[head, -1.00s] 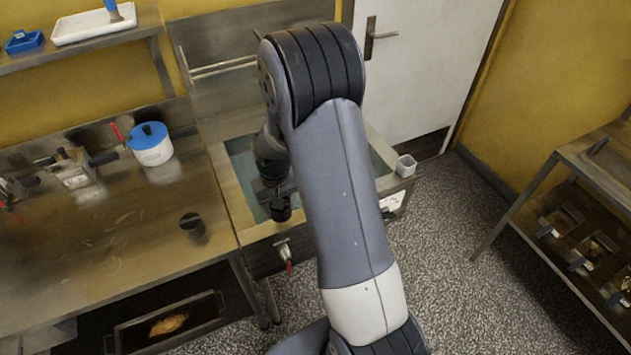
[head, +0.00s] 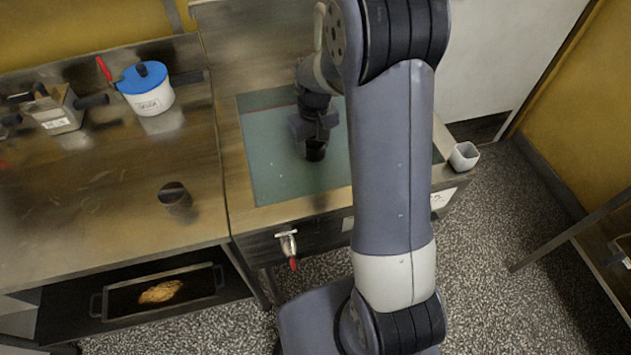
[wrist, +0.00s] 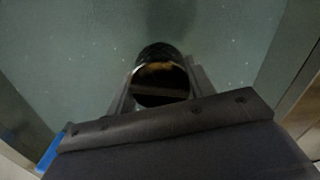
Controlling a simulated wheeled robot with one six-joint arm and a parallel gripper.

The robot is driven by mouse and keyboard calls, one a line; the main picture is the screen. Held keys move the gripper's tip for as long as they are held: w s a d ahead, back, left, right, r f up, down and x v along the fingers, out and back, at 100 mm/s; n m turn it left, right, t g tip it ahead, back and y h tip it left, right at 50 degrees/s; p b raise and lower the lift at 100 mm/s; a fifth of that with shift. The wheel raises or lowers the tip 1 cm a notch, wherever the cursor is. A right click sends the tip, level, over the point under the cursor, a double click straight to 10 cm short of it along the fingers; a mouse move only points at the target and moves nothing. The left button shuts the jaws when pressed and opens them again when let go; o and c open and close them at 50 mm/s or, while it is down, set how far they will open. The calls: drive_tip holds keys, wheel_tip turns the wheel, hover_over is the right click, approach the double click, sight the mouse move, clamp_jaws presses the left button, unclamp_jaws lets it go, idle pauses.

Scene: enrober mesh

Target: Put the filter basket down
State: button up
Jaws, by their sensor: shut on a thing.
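The filter basket appears as a small dark open-topped cylinder (head: 316,152). In the wrist view its round dark body (wrist: 157,50) sits between the fingers, with a brownish patch inside. My gripper (head: 314,137) is shut on it. The basket is over the greenish surface (head: 275,160) inside the metal-framed unit. I cannot tell whether its bottom touches that surface. The arm hides part of the unit's right side.
A similar dark cup (head: 177,200) stands on the metal worktop (head: 110,215) to the left. A white pot with a blue lid (head: 147,90) is behind it. A small white container (head: 464,156) sits at the unit's right edge. A red-handled tap (head: 288,245) projects in front.

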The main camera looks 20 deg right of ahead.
wheel_tip(320, 180, down, 2)
drive_tip(key=shift+s+f+n+b, duration=0.1)
drive_tip(key=shift+n+b, duration=0.6)
drive_tip(key=shift+n, duration=0.1)
wheel_tip(320, 180, down, 9)
drive_tip(key=shift+f, duration=0.15)
drive_tip(key=shift+f, duration=0.2)
drive_tip(key=o, duration=1)
drive_tip(key=shift+r, duration=0.1)
drive_tip(key=shift+r, duration=0.1)
wheel_tip(320, 180, up, 12)
drive_tip(key=shift+r, duration=0.1)
